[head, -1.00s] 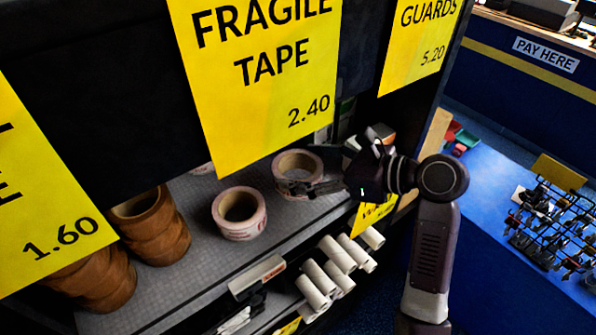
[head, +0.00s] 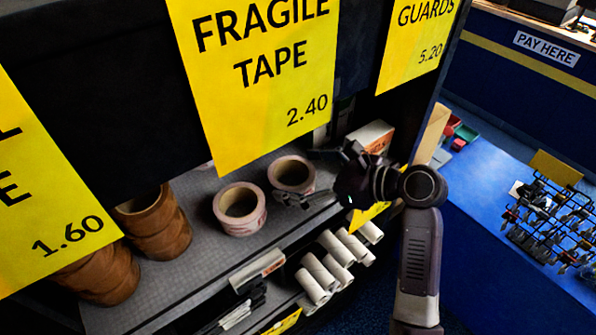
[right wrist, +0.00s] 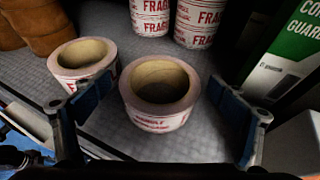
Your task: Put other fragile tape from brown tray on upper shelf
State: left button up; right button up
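Two fragile tape rolls, white with red print, lie flat near the front of the grey shelf (head: 190,190): a left roll (head: 240,222) and a right roll (head: 292,190). My right gripper (head: 308,178) is at the right roll, its fingers apart. In the right wrist view, the right roll (right wrist: 158,118) sits between the open fingers (right wrist: 158,95), and the left roll (right wrist: 90,68) is just outside the left finger. Further fragile tape (right wrist: 200,22) stands stacked behind. No brown tray shows. My left gripper is out of view.
Brown tape stacks (head: 155,225) stand at the left of the shelf. A green and white carton (right wrist: 290,60) is close at the right. White tubes (head: 330,265) lie below. Yellow price signs (head: 262,80) hang in front of the unit. A blue table (head: 490,230) stands at right.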

jog(key=shift+r, duration=0.15)
jog(key=b+v, duration=0.1)
jog(key=v, duration=1.1)
jog(key=shift+b, duration=0.3)
jog(key=shift+w, duration=0.1)
